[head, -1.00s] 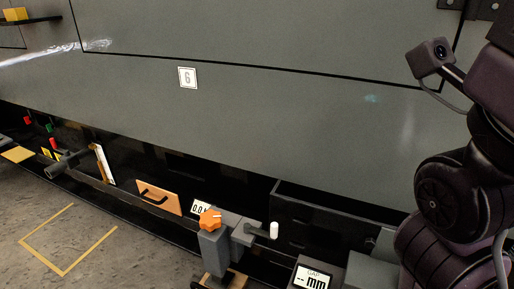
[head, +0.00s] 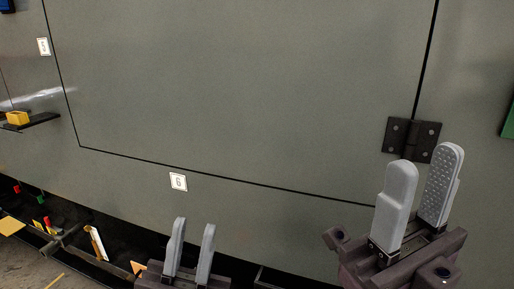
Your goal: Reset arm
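My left gripper (head: 191,252) is at the bottom of the head view, left of the middle. Its two grey fingers point up and stand apart, with nothing between them. My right gripper (head: 421,188) is at the lower right, larger in the view. Its two grey fingers also point up with a gap between them, and it is empty. Both are in front of a large grey-green enclosure panel (head: 260,90). Most of both arms is out of view.
A black hinge (head: 413,139) is on the panel just above the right gripper. A number 6 label (head: 178,181) is below the door seam. A black shelf with a yellow block (head: 17,118) juts out at the left. Small tools (head: 97,243) lie along the low ledge.

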